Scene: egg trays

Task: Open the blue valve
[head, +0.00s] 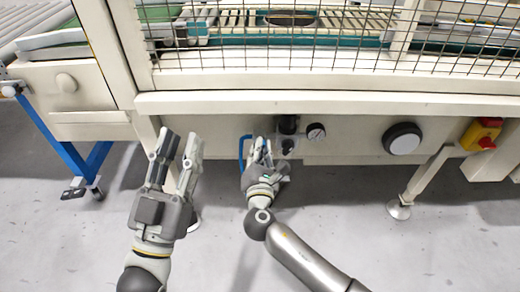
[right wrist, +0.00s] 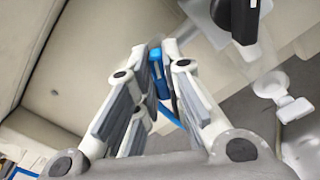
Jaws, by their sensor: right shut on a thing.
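The blue valve (right wrist: 156,62) shows in the right wrist view as a small blue piece between my right fingertips. My right gripper (right wrist: 154,52) is shut on it, and the fingers hide part of it. In the head view my right gripper (head: 262,146) is at the machine's lower front panel, beside a blue hose (head: 242,150) and below a black regulator; the valve itself is mostly hidden there. My left gripper (head: 181,140) is open and empty, in front of the machine to the left of the right gripper.
A black regulator (head: 288,124), a round gauge (head: 316,132), a black-and-white knob (head: 402,138) and a red-and-yellow switch (head: 481,134) line the panel. A wire mesh guard (head: 330,45) is above. Machine legs stand on the grey floor, which is open in front.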

